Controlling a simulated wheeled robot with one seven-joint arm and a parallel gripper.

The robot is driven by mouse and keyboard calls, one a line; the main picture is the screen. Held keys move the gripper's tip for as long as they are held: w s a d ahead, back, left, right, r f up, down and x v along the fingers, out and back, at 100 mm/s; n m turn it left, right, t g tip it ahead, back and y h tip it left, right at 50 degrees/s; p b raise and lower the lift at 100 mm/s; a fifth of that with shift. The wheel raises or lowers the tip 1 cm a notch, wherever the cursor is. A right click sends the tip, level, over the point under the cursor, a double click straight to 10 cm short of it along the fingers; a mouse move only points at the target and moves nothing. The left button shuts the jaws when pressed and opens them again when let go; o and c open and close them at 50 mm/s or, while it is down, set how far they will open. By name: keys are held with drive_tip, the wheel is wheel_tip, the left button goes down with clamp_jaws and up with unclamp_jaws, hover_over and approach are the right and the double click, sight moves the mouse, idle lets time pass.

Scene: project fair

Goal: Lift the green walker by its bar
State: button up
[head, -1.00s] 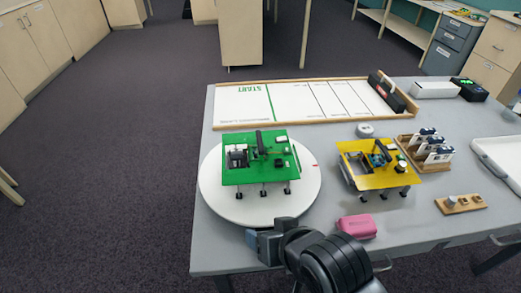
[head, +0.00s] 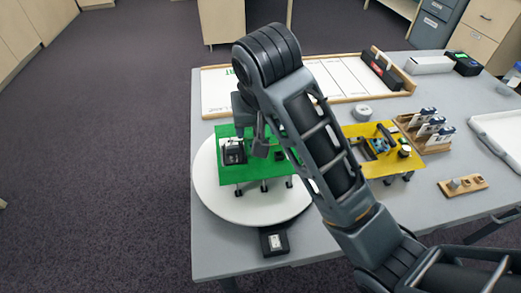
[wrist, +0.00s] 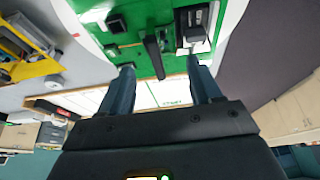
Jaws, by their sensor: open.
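The green walker (head: 232,170), a flat green board on short legs, stands on a round white disc (head: 215,205) at the table's left. Its black bar (wrist: 155,55) stands up from the board in the wrist view, between the lines of my two fingers. My gripper (wrist: 162,68) is open, with one finger on each side of the bar. Whether the fingers reach down around the bar or stop short of it I cannot tell. In the head view my gripper (head: 253,125) is over the walker, and my arm hides the board's right part.
A yellow walker (head: 385,160) stands to the right, partly behind my arm. Beyond are a wooden rack (head: 430,145), a white START track board (head: 345,85) and a white puck (head: 362,110). A small black box (head: 275,240) sits at the table's front edge, near the disc.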

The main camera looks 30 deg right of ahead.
drive_tip(key=shift+b+x, duration=1.15)
drive_tip(key=shift+x, duration=2.1)
drive_tip(key=shift+d+r, duration=0.1)
drive_tip(key=shift+d, duration=0.05)
drive_tip(key=c, duration=0.9)
drive_tip(key=shift+c, duration=0.2)
drive_tip(key=shift+r, duration=0.15)
